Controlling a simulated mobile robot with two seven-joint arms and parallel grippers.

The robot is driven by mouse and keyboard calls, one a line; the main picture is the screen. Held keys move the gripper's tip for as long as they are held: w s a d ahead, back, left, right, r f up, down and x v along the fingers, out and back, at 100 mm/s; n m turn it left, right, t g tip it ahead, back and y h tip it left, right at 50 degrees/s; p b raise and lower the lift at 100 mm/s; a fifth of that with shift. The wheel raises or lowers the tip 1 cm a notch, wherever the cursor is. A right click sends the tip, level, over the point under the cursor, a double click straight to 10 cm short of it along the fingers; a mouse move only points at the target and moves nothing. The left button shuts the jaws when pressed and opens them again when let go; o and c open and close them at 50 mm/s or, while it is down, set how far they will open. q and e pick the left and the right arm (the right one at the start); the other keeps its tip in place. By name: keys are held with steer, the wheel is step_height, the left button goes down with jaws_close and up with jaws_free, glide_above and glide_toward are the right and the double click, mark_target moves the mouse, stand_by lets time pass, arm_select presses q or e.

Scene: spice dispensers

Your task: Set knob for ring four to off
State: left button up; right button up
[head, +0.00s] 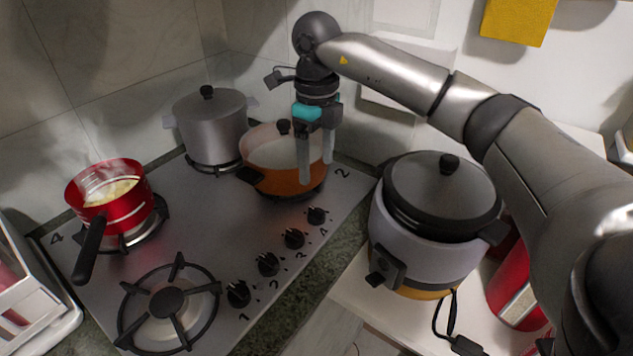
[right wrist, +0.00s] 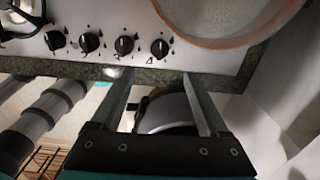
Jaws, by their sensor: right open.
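The hob's front edge carries several black knobs in a row with printed numbers. The knob beside the 4 (head: 317,215) is nearest the orange pan; it is the rightmost knob in the right wrist view (right wrist: 159,47). Its exact setting is too small to tell. Ring four, marked 4 at the back left, bears a red saucepan (head: 120,212) with steaming food. My right gripper (head: 316,170) is open and empty, pointing down in front of the orange pan, above and apart from knob four. In the right wrist view its fingertips (right wrist: 158,73) lie just below that knob. My left gripper is out of view.
An orange pan (head: 285,181) stands close behind the knobs, and a grey lidded pot (head: 210,128) behind it. A rice cooker (head: 430,245) stands on the right counter near my right arm. The front-left burner (head: 168,302) is bare.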

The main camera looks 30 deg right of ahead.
step_height(320, 180, up, 4)
steer(key=shift+f, duration=0.2)
stand_by(0.5)
